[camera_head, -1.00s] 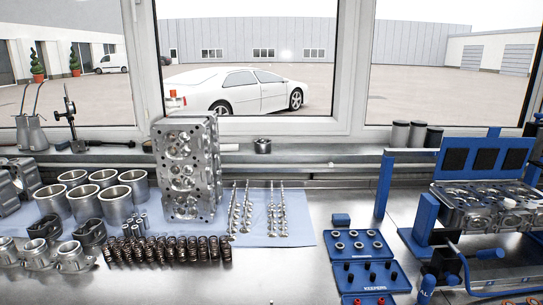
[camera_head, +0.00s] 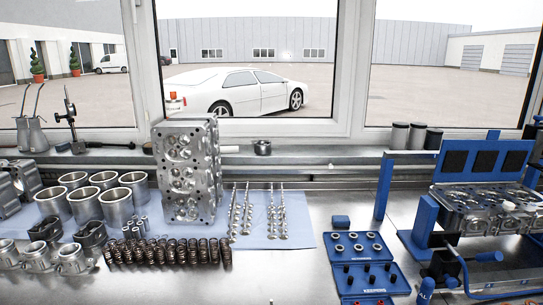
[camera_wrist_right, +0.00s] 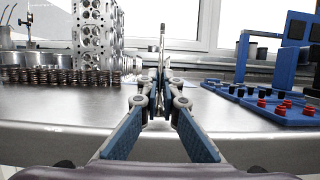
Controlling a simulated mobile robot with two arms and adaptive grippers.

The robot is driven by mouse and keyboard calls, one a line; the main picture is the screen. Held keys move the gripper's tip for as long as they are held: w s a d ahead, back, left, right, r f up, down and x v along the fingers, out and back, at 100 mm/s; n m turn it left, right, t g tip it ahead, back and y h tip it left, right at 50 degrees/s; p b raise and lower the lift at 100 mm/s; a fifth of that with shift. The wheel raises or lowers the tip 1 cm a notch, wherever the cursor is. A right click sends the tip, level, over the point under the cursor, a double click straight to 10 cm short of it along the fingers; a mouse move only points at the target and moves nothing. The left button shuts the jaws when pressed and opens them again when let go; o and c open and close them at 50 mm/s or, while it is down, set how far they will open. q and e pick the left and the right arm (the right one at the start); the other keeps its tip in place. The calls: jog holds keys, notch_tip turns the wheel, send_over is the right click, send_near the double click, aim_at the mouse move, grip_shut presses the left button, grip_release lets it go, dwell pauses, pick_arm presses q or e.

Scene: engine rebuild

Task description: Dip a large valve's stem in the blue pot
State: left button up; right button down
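Several valves (camera_head: 276,215) lie in rows on a blue cloth (camera_head: 300,236) in the middle of the bench in the head view. In the right wrist view my right gripper (camera_wrist_right: 160,92) has its fingers close together around a thin upright metal stem (camera_wrist_right: 162,45), which looks like a valve held stem up. The valve's head is hidden between the fingers. My left gripper is in neither view.
A cylinder head (camera_head: 188,170) stands upright behind a row of springs (camera_head: 168,251). Cylinder liners (camera_head: 117,205) stand at left. Blue keeper trays (camera_head: 362,276) lie right of centre. A blue stand (camera_head: 383,185) holds another cylinder head (camera_head: 485,207) at right. The front middle bench is bare.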

aim_at(272, 304)
jog(key=shift+r+p, duration=2.55)
jog(key=shift+r, duration=1.4)
jog(key=s+r+p, duration=0.6)
jog(key=s+r, duration=0.3)
jog(key=s, duration=0.1)
